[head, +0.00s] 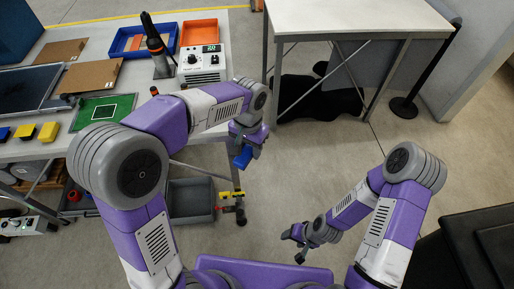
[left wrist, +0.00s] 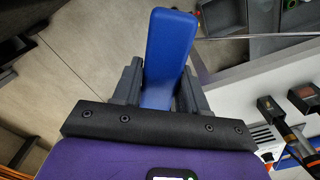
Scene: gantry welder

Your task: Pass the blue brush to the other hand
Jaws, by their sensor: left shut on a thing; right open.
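The blue brush (left wrist: 168,50) is held between the two fingers of my left gripper (left wrist: 158,95), which is shut on it. The left wrist view shows a plain blue block-like part of it sticking out past the fingers; I cannot make out any bristles. In the head view the brush (head: 243,157) shows as a small blue piece below my left gripper (head: 246,150), over the floor just off the right end of the workbench. My right gripper (head: 295,244) is open and empty, lower and further right, well apart from the brush.
The workbench (head: 100,40) at left carries a control box (head: 202,65), a blue tray (head: 128,42), an orange tray (head: 199,32) and a green board (head: 104,110). A white table (head: 350,18) stands at the back. A grey bin (head: 190,200) sits below. Open floor lies between my grippers.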

